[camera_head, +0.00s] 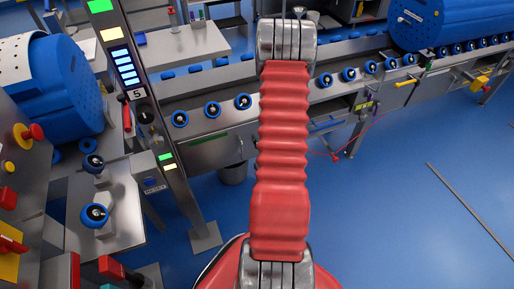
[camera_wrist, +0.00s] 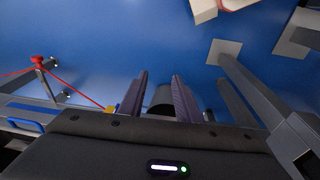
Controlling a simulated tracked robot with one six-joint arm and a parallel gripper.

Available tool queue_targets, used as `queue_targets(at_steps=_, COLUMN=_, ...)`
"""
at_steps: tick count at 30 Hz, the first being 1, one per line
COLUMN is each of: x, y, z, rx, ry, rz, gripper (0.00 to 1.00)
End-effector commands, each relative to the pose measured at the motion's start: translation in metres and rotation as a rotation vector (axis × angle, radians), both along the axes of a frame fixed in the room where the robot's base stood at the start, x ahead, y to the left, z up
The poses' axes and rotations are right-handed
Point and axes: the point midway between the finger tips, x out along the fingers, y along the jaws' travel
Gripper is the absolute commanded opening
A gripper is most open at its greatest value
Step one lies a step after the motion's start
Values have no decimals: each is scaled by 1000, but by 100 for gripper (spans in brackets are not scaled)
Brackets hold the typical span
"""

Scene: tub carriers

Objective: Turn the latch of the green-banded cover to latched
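In the head view a metal panel with a green strip (camera_head: 209,140) sits on the side of the conveyor, left of my red arm. It may be the green-banded cover, but I cannot be sure. I cannot make out a latch or its position; my arm hides part of the conveyor side. In the wrist view my gripper (camera_wrist: 160,75) is open, with two dark fingers apart and nothing held between them. Behind the fingers a dark round bin (camera_wrist: 163,96) shows against the blue floor. My gripper is not visible in the head view.
The conveyor (camera_head: 330,92) carries several blue-rimmed rollers. A post with lit indicators (camera_head: 124,66) stands left of my arm. A red cable (camera_wrist: 78,88) runs from a red-topped post in the wrist view. Blue floor (camera_head: 400,190) is open on the right.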

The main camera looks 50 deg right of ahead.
Motion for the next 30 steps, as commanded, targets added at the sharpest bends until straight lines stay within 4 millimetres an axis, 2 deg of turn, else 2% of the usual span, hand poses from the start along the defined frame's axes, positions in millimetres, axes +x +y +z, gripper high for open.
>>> queue_targets(at_steps=1, x=-4, y=-2, z=-15, rx=3, ry=-16, rz=-9, gripper=31)
queue_targets(at_steps=9, x=-17, y=-17, z=-83, rx=-32, ry=-134, rz=-7, gripper=31)
queue_targets(at_steps=18, x=-20, y=-21, z=-146, rx=-104, ry=-322, rz=-2, gripper=31)
queue_targets(at_steps=24, x=-11, y=-20, z=-171, rx=-188, ry=-500, rz=5, gripper=31)
queue_targets(at_steps=30, x=8, y=-24, z=-166, rx=-309, ry=-708, rz=21, gripper=31)
